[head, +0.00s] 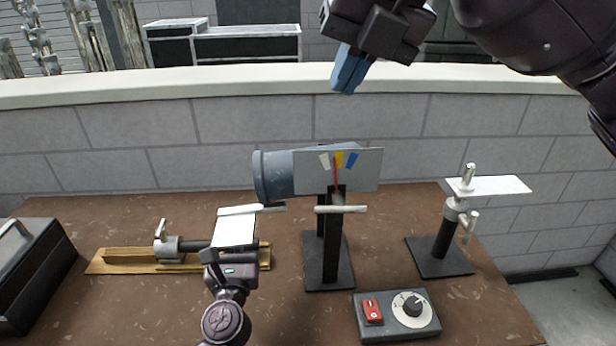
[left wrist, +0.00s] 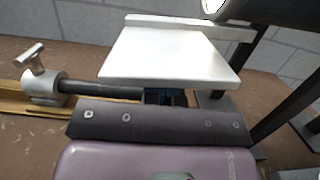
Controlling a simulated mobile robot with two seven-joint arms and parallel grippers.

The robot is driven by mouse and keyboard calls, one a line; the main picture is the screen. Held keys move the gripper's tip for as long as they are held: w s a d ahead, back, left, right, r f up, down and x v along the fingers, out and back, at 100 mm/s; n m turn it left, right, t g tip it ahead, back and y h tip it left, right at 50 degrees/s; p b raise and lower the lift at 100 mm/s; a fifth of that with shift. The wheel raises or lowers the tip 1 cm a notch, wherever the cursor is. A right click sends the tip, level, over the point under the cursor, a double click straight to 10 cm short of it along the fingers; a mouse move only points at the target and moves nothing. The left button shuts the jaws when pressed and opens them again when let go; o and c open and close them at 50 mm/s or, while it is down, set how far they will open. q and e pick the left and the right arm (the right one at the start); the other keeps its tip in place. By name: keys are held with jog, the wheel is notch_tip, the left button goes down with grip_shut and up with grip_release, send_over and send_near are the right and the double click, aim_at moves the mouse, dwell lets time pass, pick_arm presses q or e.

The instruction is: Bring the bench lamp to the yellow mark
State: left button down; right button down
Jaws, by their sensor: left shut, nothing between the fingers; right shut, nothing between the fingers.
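The bench lamp is a blue-grey cylinder (head: 272,175) on a black stand, with a pale front panel (head: 367,170). The panel carries a white, a yellow and a blue mark; the yellow mark (head: 339,159) is in the middle. A thin red needle (head: 335,174) points up at about the left edge of the yellow mark. A pale bar (head: 341,209) crosses the stand below. My right gripper (head: 347,76) is shut and empty, above and apart from the lamp. My left gripper (left wrist: 165,97) is shut; its blue fingertips are mostly hidden behind a white plate (left wrist: 165,55).
A clamp (head: 166,245) with a rod sits on a wooden rail at left. A control box with a red switch and knob (head: 397,314) lies in front. A stand with a white plate (head: 500,187) is at right; a black case (head: 35,270) is far left. A wall rises behind.

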pick_arm(q)
jog(key=shift+a+r, duration=0.1)
jog(key=shift+r, duration=0.1)
pick_arm(e)
jog(key=shift+s+r, duration=0.1)
jog(key=shift+r, duration=0.2)
pick_arm(q)
jog(key=shift+a+r+p, duration=0.2)
jog(key=shift+r+p, duration=0.45)
jog(key=shift+p, duration=0.05)
pick_arm(e)
jog(key=shift+s+r, duration=0.25)
jog(key=shift+r, duration=0.65)
pick_arm(q)
jog(key=shift+r, duration=0.15)
pick_arm(e)
jog(key=shift+r, duration=0.3)
jog(key=shift+f, duration=0.1)
